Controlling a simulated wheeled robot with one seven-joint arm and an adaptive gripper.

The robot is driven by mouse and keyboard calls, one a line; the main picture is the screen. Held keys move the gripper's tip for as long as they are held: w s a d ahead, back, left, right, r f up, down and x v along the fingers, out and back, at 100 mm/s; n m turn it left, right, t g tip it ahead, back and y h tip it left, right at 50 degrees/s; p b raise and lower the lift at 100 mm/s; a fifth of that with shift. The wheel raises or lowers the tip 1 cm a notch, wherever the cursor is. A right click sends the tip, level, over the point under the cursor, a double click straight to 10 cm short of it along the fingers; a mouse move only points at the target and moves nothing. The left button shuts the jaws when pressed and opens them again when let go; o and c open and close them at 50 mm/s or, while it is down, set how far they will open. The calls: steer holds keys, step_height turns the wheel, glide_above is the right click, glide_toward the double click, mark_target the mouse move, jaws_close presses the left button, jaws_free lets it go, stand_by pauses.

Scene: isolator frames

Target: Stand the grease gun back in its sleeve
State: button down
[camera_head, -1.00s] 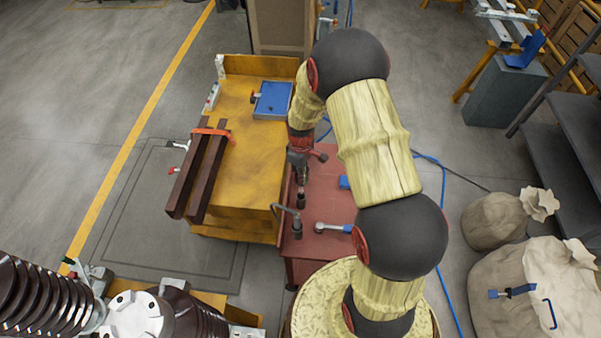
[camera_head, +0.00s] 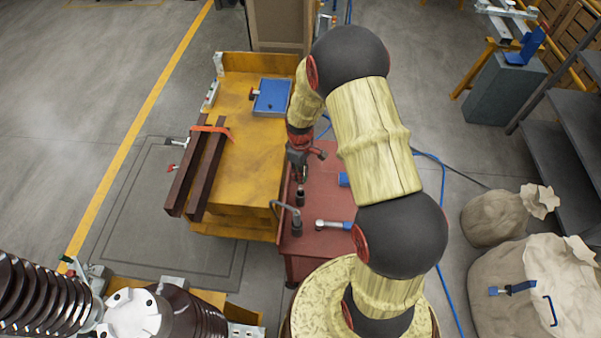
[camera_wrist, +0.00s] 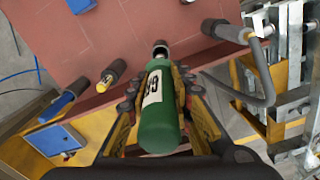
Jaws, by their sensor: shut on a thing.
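My gripper (camera_wrist: 156,100) is shut on a green cylinder with a white numbered label, which I take to be the grease gun (camera_wrist: 158,128). Its narrow end points away from the wrist camera, toward the red table top. A short dark cylinder with a light band (camera_wrist: 161,47) shows in line with that end; it may be the sleeve, and I cannot tell whether the two touch. In the head view my gripper (camera_head: 301,168) is over the left edge of the red table, beside a small dark upright cylinder (camera_head: 300,198). The held gun is mostly hidden there.
A dark cylinder with a bent grey tube (camera_head: 296,226) stands close by on the red table (camera_head: 322,205). A blue-handled tool (camera_head: 333,225) lies near it. The yellow bench (camera_head: 245,150) adjoins.

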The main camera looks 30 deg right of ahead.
mark_target(301, 187)
steer(key=shift+f, duration=0.1)
stand_by(0.3)
steer(key=shift+f+b, duration=3.65)
steer(key=shift+f, duration=1.5)
steer(key=c, duration=1.6)
jaws_free()
steer(key=shift+o, duration=0.6)
step_height(301, 187, up, 12)
